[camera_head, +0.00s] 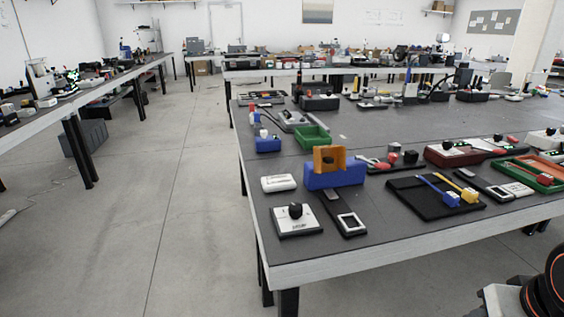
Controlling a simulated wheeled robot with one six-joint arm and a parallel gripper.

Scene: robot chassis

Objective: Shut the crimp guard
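A blue block-shaped device (335,178) stands near the left front of the table. An orange piece (329,159) stands raised on top of it, with a dark round shape in its middle. It looks like the crimp guard standing up, though no label can be read. Whether it is hinged cannot be told from here. My gripper is not in view. Only a part of my own arm shows at the lower right corner, well apart from the device.
The dark table (390,239) holds many tools. A black-knobbed plate (296,221), a white box (278,183) and a dark device with a white-framed window (350,223) stand near the blue device. A green tray (312,137) is behind it. Floor (170,230) at left is clear.

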